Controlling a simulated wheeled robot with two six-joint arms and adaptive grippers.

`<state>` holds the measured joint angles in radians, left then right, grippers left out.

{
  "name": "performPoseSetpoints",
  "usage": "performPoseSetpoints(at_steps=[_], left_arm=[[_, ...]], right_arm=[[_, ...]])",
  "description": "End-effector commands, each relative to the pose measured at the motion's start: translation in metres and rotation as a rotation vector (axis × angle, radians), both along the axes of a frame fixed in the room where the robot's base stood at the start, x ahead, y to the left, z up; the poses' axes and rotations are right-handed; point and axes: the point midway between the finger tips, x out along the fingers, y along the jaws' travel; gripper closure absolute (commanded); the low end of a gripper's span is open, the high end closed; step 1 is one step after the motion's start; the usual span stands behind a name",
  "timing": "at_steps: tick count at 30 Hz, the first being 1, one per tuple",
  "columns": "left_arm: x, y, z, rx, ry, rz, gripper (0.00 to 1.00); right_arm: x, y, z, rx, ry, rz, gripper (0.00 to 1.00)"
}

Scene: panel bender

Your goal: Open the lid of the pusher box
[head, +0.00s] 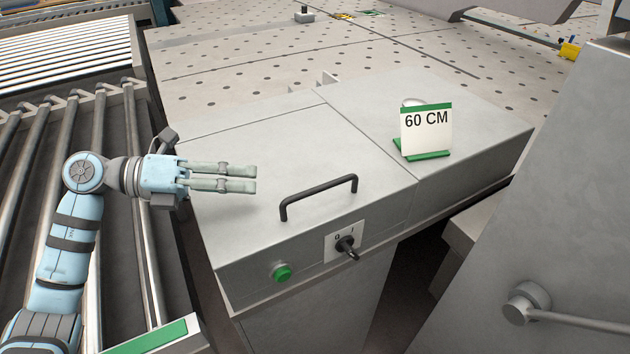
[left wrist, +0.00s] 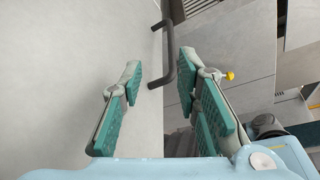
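The pusher box is a grey metal box whose flat lid (head: 270,142) lies shut. A black bar handle (head: 320,188) stands on the lid near its front edge. My left gripper (head: 256,178) is above the left part of the lid, left of the handle and apart from it, its fingers pointing right. In the left wrist view the handle (left wrist: 169,60) shows beyond the fingertips, and the left gripper (left wrist: 160,76) has a clear, empty gap between its green-padded fingers. My right gripper is not in view.
A green button (head: 282,272) and a black rotary switch (head: 346,246) are on the box front. A "60 CM" sign (head: 427,130) stands on the neighbouring grey top. A roller conveyor (head: 110,200) lies left. A grey panel with a lever (head: 560,318) stands right.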

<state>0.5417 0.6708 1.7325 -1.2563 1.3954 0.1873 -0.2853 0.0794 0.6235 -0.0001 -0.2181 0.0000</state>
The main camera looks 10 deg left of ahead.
Motion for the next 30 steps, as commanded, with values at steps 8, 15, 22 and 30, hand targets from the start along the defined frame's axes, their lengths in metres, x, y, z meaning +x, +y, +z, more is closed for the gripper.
performPoseSetpoints(at_steps=[8,15,22,30], left_arm=[[0.025,-0.072,-0.012,-0.009,0.007,-0.004,0.70],[0.038,-0.110,-0.024,-0.006,0.008,0.000,0.70],[0.041,-0.118,-0.027,-0.003,0.006,0.001,0.70],[0.040,-0.118,-0.027,-0.003,0.006,0.002,0.91]], right_arm=[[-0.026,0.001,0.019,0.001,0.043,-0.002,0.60],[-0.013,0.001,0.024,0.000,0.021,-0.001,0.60],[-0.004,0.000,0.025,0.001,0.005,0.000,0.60],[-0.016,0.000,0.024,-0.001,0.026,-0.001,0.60]])
